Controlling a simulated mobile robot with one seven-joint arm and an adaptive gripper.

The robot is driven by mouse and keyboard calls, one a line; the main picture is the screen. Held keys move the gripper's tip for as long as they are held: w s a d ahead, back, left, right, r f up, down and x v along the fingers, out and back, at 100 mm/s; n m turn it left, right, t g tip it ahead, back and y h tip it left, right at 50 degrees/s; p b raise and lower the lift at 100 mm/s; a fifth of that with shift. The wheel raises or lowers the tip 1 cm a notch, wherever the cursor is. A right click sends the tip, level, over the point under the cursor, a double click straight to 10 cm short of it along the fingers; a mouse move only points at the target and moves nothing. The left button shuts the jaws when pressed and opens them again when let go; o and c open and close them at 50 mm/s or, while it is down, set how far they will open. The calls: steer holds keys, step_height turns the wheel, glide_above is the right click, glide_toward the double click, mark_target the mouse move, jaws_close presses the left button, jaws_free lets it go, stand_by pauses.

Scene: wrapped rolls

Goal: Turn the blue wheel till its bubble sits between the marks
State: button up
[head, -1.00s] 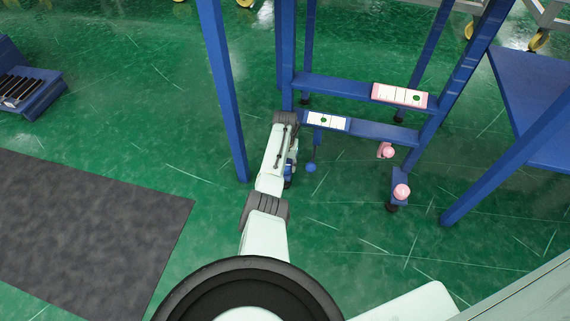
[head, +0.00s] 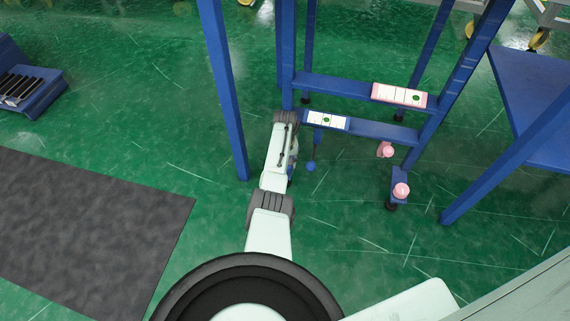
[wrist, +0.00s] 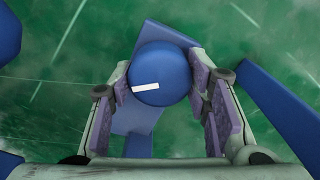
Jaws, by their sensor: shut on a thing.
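The blue wheel (wrist: 160,74), a round knob with a white stripe, fills the space between the fingers in the wrist view. My gripper (wrist: 165,92) is shut on it, with purple pads at its left and right sides. In the head view the gripper is mostly hidden by my arm. The blue-edged level vial (head: 342,123) lies on the frame's lower crossbar. Its green bubble (head: 327,120) shows near the middle of the vial, seemingly between the dark marks, though they are too small to be certain.
A pink-edged vial (head: 381,91) sits on the rear crossbar, its bubble right of centre. Pink knobs (head: 387,150) (head: 401,190) are at right. A blue post (head: 224,95) stands left of my arm. A dark mat (head: 90,230) lies left.

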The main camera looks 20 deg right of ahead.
steer(key=shift+s, duration=0.1)
steer(key=o, duration=1.2)
steer(key=shift+c, duration=0.2)
steer(key=shift+r, duration=0.15)
step_height(320, 180, up, 12)
